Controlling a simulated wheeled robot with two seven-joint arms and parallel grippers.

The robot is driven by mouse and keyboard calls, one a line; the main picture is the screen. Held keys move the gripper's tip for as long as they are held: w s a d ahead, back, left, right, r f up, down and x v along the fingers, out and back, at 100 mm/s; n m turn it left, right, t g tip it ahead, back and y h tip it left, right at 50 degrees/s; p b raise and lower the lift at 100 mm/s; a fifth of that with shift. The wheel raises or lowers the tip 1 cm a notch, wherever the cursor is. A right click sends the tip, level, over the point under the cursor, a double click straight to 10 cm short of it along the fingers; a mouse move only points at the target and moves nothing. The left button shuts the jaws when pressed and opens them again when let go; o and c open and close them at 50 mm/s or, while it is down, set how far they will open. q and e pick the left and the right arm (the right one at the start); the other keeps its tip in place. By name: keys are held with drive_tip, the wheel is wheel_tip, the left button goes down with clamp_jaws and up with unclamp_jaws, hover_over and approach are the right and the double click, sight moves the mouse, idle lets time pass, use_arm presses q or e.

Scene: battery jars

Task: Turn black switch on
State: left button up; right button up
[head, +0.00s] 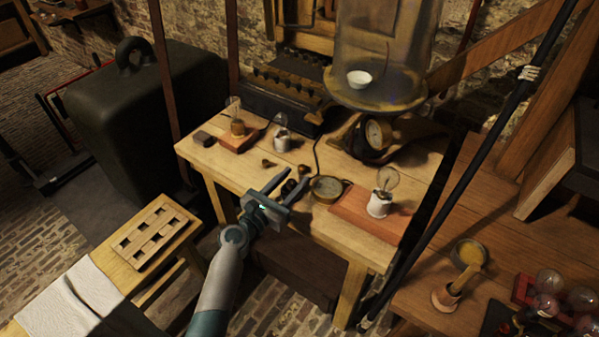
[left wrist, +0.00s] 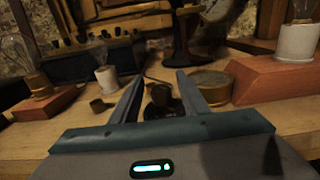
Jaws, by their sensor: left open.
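The black switch (head: 289,187) is a small dark round piece on the light wooden table. In the left wrist view the switch (left wrist: 161,97) shows a brownish knob above a black base, between my fingers. My left gripper (head: 297,175) comes in from the front left, low over the table. It is open, with one finger on each side of the switch. I cannot tell whether either finger touches it. In the left wrist view the gripper (left wrist: 158,82) hides the lower part of the base. My right gripper is not in view.
Bulbs stand on a red-brown board (head: 368,218) at right and a small block (head: 238,140) at left. A small brown knob (head: 268,163) lies nearby. A glass jar (head: 385,45) rises behind.

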use_arm(q)
drive_tip(key=shift+x, duration=1.2)
drive_tip(key=shift+w+d, duration=0.35)
drive_tip(key=shift+w, duration=0.15)
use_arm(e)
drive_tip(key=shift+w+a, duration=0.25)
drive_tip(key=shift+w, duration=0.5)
use_arm(q)
clamp_jaws()
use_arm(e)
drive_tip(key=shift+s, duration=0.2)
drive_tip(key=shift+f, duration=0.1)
